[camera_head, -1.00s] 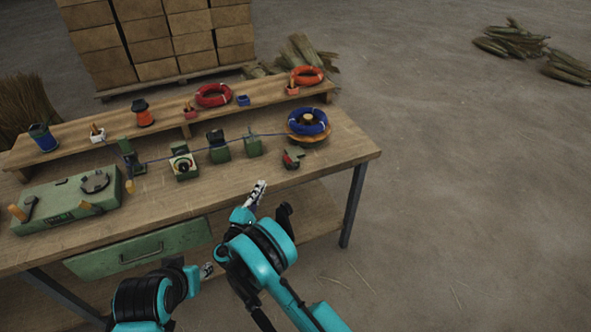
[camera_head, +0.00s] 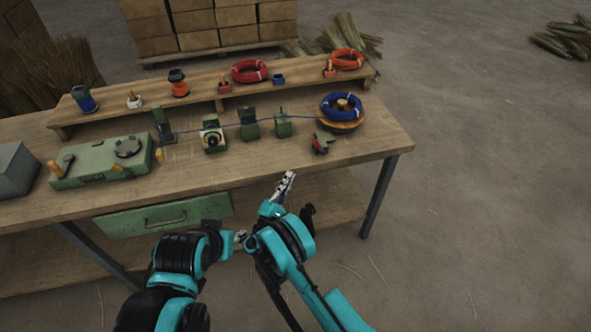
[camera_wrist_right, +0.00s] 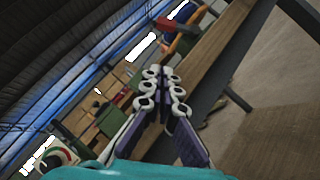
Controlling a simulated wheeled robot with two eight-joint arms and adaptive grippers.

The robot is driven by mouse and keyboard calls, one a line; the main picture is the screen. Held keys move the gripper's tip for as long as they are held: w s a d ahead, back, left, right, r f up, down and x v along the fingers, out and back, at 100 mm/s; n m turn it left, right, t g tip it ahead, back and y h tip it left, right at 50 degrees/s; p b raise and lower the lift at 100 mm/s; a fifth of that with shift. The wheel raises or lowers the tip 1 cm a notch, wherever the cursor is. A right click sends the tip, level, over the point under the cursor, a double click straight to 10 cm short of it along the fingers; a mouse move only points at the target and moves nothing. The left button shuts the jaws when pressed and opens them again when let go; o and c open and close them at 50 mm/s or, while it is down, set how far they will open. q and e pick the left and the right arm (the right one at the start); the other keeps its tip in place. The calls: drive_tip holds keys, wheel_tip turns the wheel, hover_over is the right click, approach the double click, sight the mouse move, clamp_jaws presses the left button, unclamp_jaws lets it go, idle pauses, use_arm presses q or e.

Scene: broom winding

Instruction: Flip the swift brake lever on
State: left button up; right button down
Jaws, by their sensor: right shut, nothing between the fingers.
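The swift (camera_head: 341,126) is a round wooden disc at the table's right end, with a blue coil (camera_head: 342,107) on it. A small dark block with a red lever (camera_head: 320,144), apparently the brake, stands just in front of it. The lever's exact position is too small to tell. My right gripper (camera_head: 286,184) is shut and empty near the table's front edge, in front of and left of the brake, apart from it. Its closed fingers also show in the right wrist view (camera_wrist_right: 163,85). My left gripper (camera_head: 240,237) is low in front of the table, partly hidden; its fingers are unclear.
The wooden workbench (camera_head: 235,176) holds several green devices, linked by a blue strand to the coil. A raised shelf (camera_head: 205,106) behind carries coils and small pots. A green machine (camera_head: 100,162) stands at left. The table top between the brake and front edge is clear.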

sight(299, 164)
drive_tip(key=b+x, duration=0.2)
drive_tip(key=x, duration=0.6)
drive_tip(key=shift+w+d, duration=0.25)
drive_tip(key=shift+w, duration=0.1)
drive_tip(key=shift+w+d+r+b, duration=0.15)
drive_tip(key=shift+d+r+b, duration=0.15)
drive_tip(key=shift+d, duration=0.25)
drive_tip(key=shift+w+d+r+b, duration=0.1)
drive_tip(key=shift+d+r+b, duration=0.25)
drive_tip(key=shift+d, duration=0.2)
drive_tip(key=shift+w+d+r, duration=0.15)
drive_tip(key=shift+d+r, duration=0.25)
drive_tip(key=shift+d, duration=0.05)
drive_tip(key=shift+r, duration=0.1)
